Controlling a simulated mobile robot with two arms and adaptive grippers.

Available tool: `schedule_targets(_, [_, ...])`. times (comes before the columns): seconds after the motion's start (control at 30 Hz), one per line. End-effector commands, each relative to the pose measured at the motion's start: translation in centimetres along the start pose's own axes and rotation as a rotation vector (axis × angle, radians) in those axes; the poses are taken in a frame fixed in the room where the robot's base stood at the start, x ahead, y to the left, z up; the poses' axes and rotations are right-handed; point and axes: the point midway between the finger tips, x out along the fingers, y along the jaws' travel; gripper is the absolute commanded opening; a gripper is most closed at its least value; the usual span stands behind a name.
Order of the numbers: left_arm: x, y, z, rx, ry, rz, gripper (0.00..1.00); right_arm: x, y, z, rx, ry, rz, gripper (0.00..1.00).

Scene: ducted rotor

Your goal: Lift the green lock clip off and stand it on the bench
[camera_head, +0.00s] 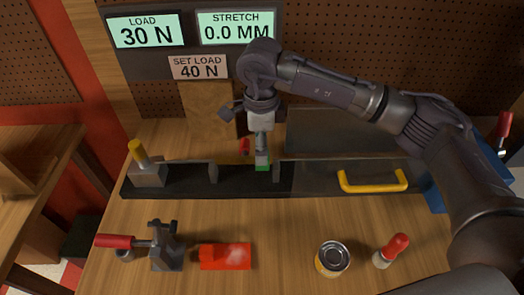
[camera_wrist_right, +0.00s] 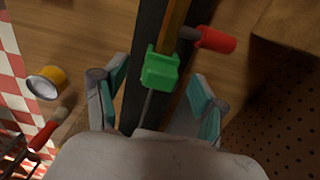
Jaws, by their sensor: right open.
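The green lock clip (camera_head: 262,166) sits on the dark rail fixture (camera_head: 240,188) on the bench, below my right gripper (camera_head: 263,148). In the right wrist view the clip (camera_wrist_right: 160,68) sits over a narrow rod and bar. The two teal-padded fingers of my right gripper (camera_wrist_right: 156,98) are spread apart, one on each side of the clip's line, with nothing between them held. The clip appears a little beyond the fingertips; the exact height gap cannot be told. My left gripper is not in view.
The wooden bench (camera_head: 130,222) has free room at its front middle. The displays (camera_head: 146,31) read 30 N and 0.0 mm.

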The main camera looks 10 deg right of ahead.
Motion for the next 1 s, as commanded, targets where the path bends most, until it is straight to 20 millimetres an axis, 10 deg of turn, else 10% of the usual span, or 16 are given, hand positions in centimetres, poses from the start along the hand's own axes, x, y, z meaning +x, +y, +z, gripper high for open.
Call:
schedule_targets(0.53, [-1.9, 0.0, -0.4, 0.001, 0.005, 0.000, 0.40, 4.1, -0.1, -0.2, 0.000, 0.001, 0.001, 0.71])
schedule_targets(0.9, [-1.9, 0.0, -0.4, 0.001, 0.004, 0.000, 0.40, 4.0, -0.1, -0.2, 0.000, 0.001, 0.001, 0.11])
schedule_targets(1.0, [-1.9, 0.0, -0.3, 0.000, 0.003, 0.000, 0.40, 4.0, -0.1, -0.2, 0.000, 0.001, 0.000, 0.09])
